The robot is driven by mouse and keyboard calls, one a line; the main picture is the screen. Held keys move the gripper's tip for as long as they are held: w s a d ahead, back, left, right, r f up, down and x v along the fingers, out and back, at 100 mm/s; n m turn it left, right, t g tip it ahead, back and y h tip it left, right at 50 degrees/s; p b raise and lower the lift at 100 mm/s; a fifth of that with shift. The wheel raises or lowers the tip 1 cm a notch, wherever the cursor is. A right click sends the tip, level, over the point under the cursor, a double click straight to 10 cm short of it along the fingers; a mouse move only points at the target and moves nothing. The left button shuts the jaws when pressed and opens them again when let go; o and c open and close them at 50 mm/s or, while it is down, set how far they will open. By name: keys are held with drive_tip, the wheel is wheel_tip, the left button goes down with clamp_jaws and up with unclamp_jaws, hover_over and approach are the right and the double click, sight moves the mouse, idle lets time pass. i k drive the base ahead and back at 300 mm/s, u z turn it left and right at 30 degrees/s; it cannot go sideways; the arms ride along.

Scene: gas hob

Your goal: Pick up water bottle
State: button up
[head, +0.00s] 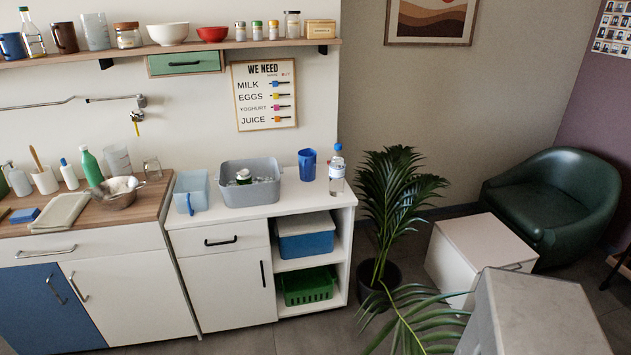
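The water bottle (337,171) is clear with a blue cap and a pale label. It stands upright near the right end of the white counter (262,210). A blue cup (307,165) stands just left of it, apart from it. My gripper is not in view, so its state and its place relative to the bottle do not show.
A grey basin (250,191) and a light-blue container (190,190) stand left on the counter. A shelf (190,46) hangs above. A potted palm (388,205) stands close right of the bottle. A grey block-like form (540,315), unclear what, fills the lower right.

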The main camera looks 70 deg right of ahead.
sight(337, 163)
drive_tip(key=z, duration=0.1)
drive_tip(key=i, duration=1.5)
drive_tip(key=u, duration=0.75)
drive_tip(key=k, duration=0.15)
drive_tip(key=z, duration=2.75)
drive_tip(key=k, duration=0.15)
drive_tip(key=u, duration=0.1)
